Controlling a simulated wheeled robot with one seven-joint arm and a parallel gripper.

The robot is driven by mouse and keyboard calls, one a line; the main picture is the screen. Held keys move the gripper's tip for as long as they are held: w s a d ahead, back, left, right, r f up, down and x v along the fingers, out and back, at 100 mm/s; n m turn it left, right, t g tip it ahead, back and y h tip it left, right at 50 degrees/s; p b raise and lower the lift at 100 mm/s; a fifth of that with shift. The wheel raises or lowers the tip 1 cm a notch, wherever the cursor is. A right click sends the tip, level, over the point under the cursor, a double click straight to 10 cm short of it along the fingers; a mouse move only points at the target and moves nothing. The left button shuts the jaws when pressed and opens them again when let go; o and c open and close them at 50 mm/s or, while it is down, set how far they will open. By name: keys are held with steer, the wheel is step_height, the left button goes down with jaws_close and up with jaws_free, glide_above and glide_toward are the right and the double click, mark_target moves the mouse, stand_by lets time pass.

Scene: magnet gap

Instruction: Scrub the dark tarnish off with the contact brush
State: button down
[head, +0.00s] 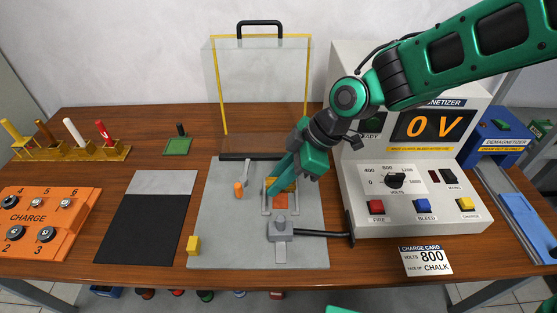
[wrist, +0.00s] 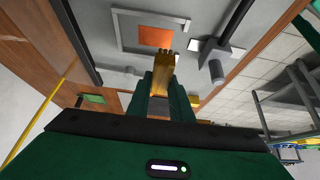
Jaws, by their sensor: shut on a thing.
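My gripper (head: 272,191) is shut on a gold brush (wrist: 161,73), with one finger on each side of it in the wrist view. The brush's bristle end points towards a copper-orange square plate (wrist: 156,37) in a grey frame. In the head view the copper plate (head: 280,202) lies on the grey mat (head: 218,250), just below my gripper and partly hidden by it. Whether the bristles touch the plate cannot be told. The visible part of the plate looks plain orange, with no clear dark patch.
A grey clamp block (head: 281,229) with a black cable stands just in front of the plate. The magnetizer box (head: 415,195) is close on the right. A clear shield (head: 262,85) with a yellow frame stands behind.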

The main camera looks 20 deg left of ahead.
steer(key=shift+r, duration=0.95)
steer(key=shift+r, duration=0.1)
